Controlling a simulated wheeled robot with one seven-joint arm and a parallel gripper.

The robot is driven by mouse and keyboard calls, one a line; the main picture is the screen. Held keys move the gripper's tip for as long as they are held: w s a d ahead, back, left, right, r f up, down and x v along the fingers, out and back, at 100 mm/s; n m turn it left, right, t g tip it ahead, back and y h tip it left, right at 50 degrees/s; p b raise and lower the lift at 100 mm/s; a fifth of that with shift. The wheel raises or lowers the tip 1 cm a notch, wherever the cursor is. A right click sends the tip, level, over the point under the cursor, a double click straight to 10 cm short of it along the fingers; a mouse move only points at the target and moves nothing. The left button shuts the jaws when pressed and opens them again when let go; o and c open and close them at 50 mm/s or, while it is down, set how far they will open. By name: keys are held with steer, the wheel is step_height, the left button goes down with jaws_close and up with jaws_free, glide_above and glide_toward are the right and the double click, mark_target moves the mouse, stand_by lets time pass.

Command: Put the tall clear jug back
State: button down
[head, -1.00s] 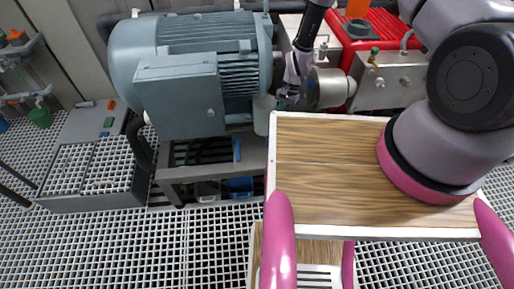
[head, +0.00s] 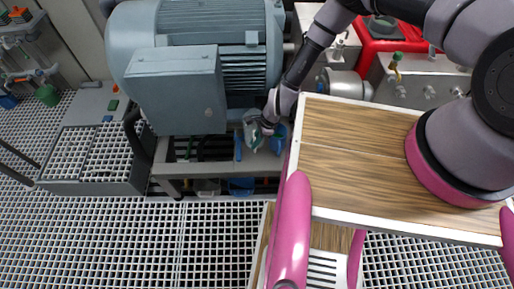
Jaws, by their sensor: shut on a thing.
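The tall clear jug (head: 249,124) looks pale and see-through in the head view. It is at the right end of the low metal stand, in front of the motor. My gripper (head: 261,137) is shut on it at its right side, reaching down from the upper right. The jug's lower part and the exact grip are small and partly hidden by my gripper. I cannot tell whether its base touches anything.
A large grey-blue motor (head: 195,80) stands on the metal stand (head: 215,169). A blue container (head: 279,138) is close to the right of my gripper. Another blue container (head: 241,186) sits low under the stand. Open grating (head: 130,235) lies in front.

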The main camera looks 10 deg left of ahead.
mark_target(255, 151)
steer(key=shift+f, duration=3.55)
steer(key=c, duration=0.8)
jaws_free()
steer(key=shift+c, duration=0.2)
steer(key=v, duration=1.2)
